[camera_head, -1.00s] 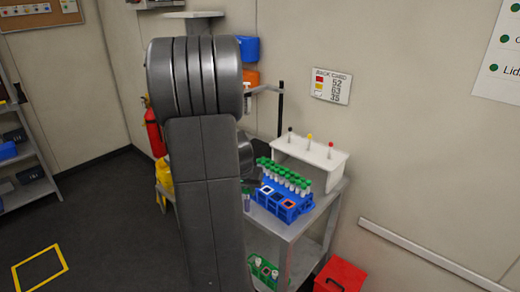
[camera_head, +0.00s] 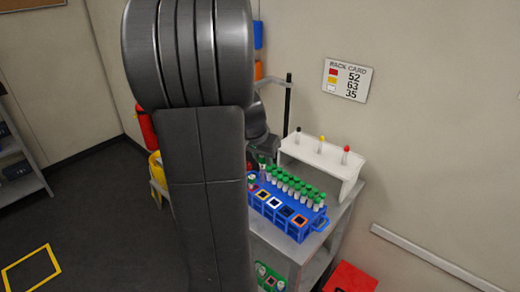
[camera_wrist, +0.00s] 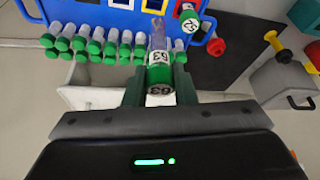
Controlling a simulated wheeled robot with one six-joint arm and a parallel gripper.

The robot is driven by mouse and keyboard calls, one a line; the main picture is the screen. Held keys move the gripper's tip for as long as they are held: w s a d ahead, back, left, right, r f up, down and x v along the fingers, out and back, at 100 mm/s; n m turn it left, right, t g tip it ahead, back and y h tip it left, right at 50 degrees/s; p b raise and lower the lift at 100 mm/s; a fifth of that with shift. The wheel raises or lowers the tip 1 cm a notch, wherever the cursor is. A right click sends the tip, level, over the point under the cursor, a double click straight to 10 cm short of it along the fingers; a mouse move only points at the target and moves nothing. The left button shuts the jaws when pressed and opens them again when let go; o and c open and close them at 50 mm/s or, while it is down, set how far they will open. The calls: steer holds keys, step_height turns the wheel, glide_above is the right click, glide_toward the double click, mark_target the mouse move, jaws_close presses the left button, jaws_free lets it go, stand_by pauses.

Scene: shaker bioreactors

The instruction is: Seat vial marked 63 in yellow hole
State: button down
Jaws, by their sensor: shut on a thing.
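My gripper (camera_wrist: 160,94) is shut on the vial marked 63 (camera_wrist: 159,57), which has a green cap and a white label band. The vial's clear lower end points toward the blue rack (camera_wrist: 60,18) in the wrist view. The yellow-framed hole (camera_wrist: 154,6) is just beyond that end; I cannot tell whether they touch. In the head view the yellow hole (camera_head: 262,194) is near the rack's left end. A vial marked 52 (camera_wrist: 189,19) stands at the red-framed hole beside it. My arm hides most of the gripper in the head view.
Several green-capped vials (camera_head: 295,187) stand in rows along the rack's back. Behind is a white stand (camera_head: 320,158) with black, yellow and red-topped pieces. A wall card (camera_head: 347,80) pairs red with 52, yellow with 63, white with 35. A grey weight-like block (camera_wrist: 285,90) is at right.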

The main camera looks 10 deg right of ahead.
mark_target(262, 182)
steer(key=shift+s+f+b, duration=0.3)
steer(key=shift+s, duration=0.05)
steer(key=shift+w+f+b, duration=0.1)
steer(key=shift+f+b, duration=0.9)
steer(key=shift+f, duration=0.7)
steer(key=shift+f+b, duration=3)
steer(key=shift+b, duration=0.45)
stand_by(2.5)
